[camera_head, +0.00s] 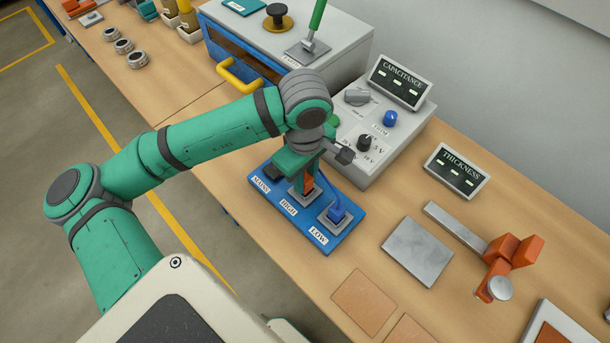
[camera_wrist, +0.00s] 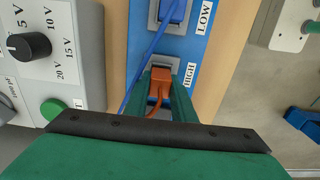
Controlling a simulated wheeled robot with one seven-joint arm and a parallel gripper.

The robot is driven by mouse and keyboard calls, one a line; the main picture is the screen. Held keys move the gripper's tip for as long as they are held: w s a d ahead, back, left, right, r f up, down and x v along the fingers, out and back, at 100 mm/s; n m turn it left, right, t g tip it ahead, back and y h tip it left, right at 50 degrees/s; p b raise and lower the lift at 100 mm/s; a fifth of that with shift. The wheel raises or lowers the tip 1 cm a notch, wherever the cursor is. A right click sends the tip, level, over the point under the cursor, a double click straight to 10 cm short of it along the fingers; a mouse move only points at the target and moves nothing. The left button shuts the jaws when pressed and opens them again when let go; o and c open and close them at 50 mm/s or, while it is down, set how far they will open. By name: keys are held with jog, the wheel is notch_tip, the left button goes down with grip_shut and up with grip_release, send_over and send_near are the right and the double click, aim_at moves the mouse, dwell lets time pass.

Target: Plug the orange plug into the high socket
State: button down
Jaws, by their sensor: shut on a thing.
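The orange plug (camera_head: 308,184) is between the fingers of my gripper (camera_head: 302,180), at the socket labelled HIGH (camera_head: 295,196) on the blue board (camera_head: 320,240). In the wrist view my gripper (camera_wrist: 161,95) is shut on the orange plug (camera_wrist: 159,83), with its orange cord curving back toward me. The plug overlaps the grey HIGH socket (camera_wrist: 157,68); I cannot tell how deep it sits. A blue plug (camera_head: 337,214) sits at the LOW socket (camera_head: 328,221), its blue cable running close past my gripper. The MAINS socket is partly hidden by my arm.
The grey capacitance unit with knobs (camera_head: 372,150) stands just behind the board. A thickness display (camera_head: 457,172), a metal plate (camera_head: 417,250) and an orange-handled gauge (camera_head: 508,258) lie to the right. Bare table (camera_head: 365,225) lies between board and plate.

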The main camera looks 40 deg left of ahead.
jog(key=shift+f, duration=0.5)
jog(key=c, duration=1.7)
grip_release()
jog(key=shift+c, duration=0.2)
jog(key=o, duration=0.6)
jog(key=shift+c, duration=0.2)
notch_tip(320, 180, up, 11)
jog(key=shift+f, duration=0.1)
